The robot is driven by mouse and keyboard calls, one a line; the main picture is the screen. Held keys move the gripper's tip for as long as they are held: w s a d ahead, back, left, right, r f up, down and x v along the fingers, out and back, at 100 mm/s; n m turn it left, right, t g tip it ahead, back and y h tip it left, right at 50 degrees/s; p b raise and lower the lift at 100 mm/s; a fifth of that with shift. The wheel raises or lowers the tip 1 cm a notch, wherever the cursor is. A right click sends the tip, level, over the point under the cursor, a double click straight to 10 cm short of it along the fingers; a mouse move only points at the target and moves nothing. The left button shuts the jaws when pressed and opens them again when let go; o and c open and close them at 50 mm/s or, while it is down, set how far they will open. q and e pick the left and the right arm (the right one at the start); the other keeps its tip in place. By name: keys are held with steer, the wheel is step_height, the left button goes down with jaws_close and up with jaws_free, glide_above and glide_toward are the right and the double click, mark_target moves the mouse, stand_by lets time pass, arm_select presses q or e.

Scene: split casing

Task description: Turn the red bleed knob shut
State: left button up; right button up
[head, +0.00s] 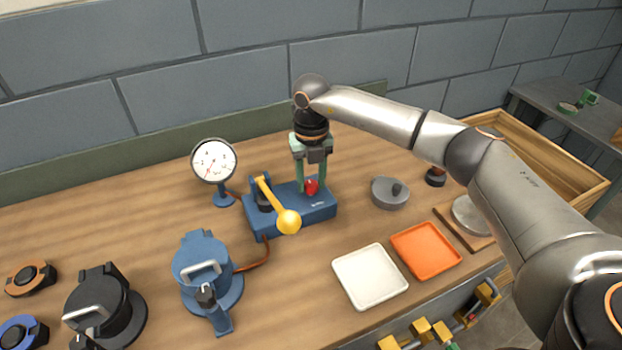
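The red bleed knob (311,186) sits on top of the blue pump block (318,209), toward its right end. A yellow-handled lever (276,204) with a ball end leans forward from the same block, left of the knob. My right gripper (313,186) points straight down over the block, its greenish fingers on either side of the knob. The left finger stands beside the knob and the right finger is just behind its right side. Whether the fingers touch the knob cannot be told from here. My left gripper does not show.
A round pressure gauge (214,161) stands left of the block. A blue casing (203,270) with a hose is in front.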

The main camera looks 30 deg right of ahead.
mark_target(312, 184)
steer(key=o, duration=0.4)
step_height(312, 184, up, 13)
steer(key=shift+f+b, duration=0.2)
steer(key=shift+b, duration=0.4)
stand_by(0.3)
